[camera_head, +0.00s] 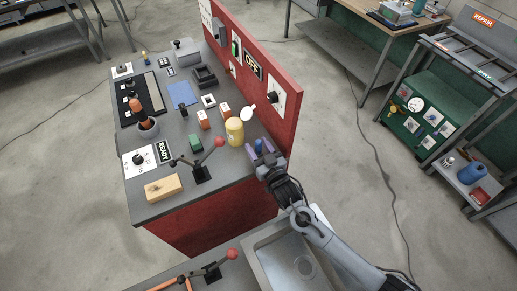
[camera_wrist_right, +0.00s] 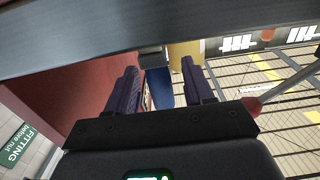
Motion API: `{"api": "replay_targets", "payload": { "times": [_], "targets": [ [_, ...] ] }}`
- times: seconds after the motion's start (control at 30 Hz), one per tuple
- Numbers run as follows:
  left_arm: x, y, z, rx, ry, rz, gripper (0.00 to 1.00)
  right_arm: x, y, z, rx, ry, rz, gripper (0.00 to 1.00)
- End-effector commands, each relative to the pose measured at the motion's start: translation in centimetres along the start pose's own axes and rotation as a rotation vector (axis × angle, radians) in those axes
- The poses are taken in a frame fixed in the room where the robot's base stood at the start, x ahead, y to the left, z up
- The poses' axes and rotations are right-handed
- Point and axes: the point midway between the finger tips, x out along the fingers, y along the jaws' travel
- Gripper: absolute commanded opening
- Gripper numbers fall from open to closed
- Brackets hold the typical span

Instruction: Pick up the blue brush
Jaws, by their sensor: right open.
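The blue brush (camera_head: 258,146) shows only as a small blue piece near the right edge of the grey bench top, beside the red back panel. In the right wrist view the blue brush (camera_wrist_right: 160,88) has a blue part and a grey end. My right gripper (camera_head: 262,152) is open, with its purple fingers on either side of the blue piece. In the right wrist view the gripper (camera_wrist_right: 160,75) has a gap around it; whether a finger touches it I cannot tell. Much of the brush is hidden by the gripper. My left gripper is not in view.
A yellow cylinder (camera_head: 235,131) stands just left of the gripper. The red panel (camera_head: 262,60) rises along the bench's right side. A metal sink (camera_head: 275,255) lies below.

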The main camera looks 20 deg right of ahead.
Motion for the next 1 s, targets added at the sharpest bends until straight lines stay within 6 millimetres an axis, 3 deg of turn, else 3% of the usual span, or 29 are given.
{"api": "replay_targets", "payload": {
  "times": [0.17, 0.5, 0.8, 1.0],
  "targets": [
    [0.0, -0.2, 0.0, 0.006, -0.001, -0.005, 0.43, 0.0, 0.0, 0.0, 0.000, 0.000, 0.000, 0.52],
    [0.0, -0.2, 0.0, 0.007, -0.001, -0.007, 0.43, 0.0, 0.0, 0.0, 0.000, 0.000, 0.000, 0.02],
    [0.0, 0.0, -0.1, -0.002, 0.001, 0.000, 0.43, 0.0, 0.0, -0.3, 0.000, 0.000, 0.000, 0.00],
    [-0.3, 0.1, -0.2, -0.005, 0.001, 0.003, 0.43, 0.0, 0.0, -2.6, 0.000, 0.004, 0.001, 0.00]
  ]
}}
